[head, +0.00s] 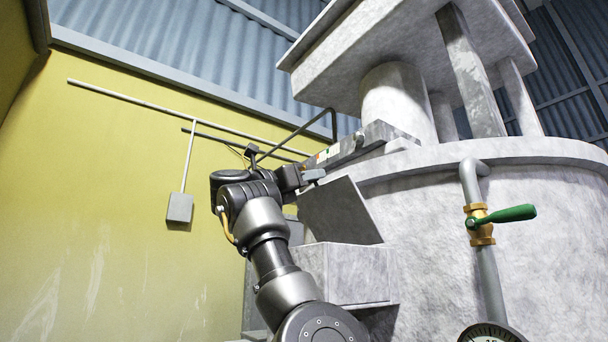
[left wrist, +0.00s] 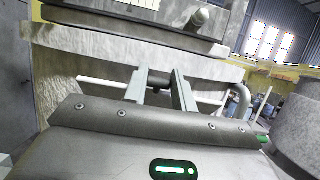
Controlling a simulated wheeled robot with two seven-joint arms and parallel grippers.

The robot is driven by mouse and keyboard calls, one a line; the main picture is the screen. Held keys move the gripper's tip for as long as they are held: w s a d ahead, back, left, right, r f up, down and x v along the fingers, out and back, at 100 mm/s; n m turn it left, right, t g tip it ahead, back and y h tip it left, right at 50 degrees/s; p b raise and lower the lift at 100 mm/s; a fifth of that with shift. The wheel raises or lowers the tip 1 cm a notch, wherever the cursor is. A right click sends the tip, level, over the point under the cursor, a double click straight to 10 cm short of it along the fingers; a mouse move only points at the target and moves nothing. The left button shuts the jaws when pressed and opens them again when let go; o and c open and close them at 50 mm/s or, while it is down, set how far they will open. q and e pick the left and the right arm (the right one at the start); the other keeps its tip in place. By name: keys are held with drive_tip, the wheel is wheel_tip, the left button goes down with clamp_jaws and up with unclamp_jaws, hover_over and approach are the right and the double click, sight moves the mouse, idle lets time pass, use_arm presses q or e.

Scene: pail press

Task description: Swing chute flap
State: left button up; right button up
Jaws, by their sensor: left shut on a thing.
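The chute flap (head: 342,212) is a flat grey panel, tilted above a grey box-like chute (head: 348,274) on the side of the big drum. My left gripper (head: 313,174) is at the flap's upper left edge in the head view. In the left wrist view, the fingers (left wrist: 160,88) are closed around a bar at the lower edge of a grey panel (left wrist: 95,65), which looks like the flap. The exact grip contact is small and partly hidden by the fingers. My right gripper is not in view.
The grey drum (head: 425,250) fills the right side, with a green-handled valve (head: 505,214) and a gauge (head: 491,335). A ledge with small labels (head: 345,147) lies just above the gripper. A yellow wall (head: 100,180) with pipes stands at left.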

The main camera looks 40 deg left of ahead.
use_arm(q)
drive_tip(key=shift+w+d+r+p, duration=0.2)
drive_tip(key=shift+w+r+p, duration=0.25)
drive_tip(key=shift+w+p, duration=0.05)
drive_tip(key=shift+w+d+r+p, duration=0.15)
drive_tip(key=shift+w+r+p, duration=0.25)
drive_tip(key=shift+w+p, duration=0.1)
drive_tip(key=shift+w+d+r+p, duration=0.15)
drive_tip(key=shift+w+p, duration=0.2)
drive_tip(key=shift+w, duration=0.2)
drive_tip(key=shift+w+d+r+p, duration=0.15)
drive_tip(key=shift+w+r+p, duration=0.25)
drive_tip(key=shift+p, duration=0.3)
drive_tip(key=p+x, duration=0.2)
drive_tip(key=x, duration=0.1)
drive_tip(key=shift+f, duration=0.25)
drive_tip(key=o, duration=0.9)
drive_tip(key=shift+w+f, duration=0.15)
drive_tip(key=shift+w, duration=0.1)
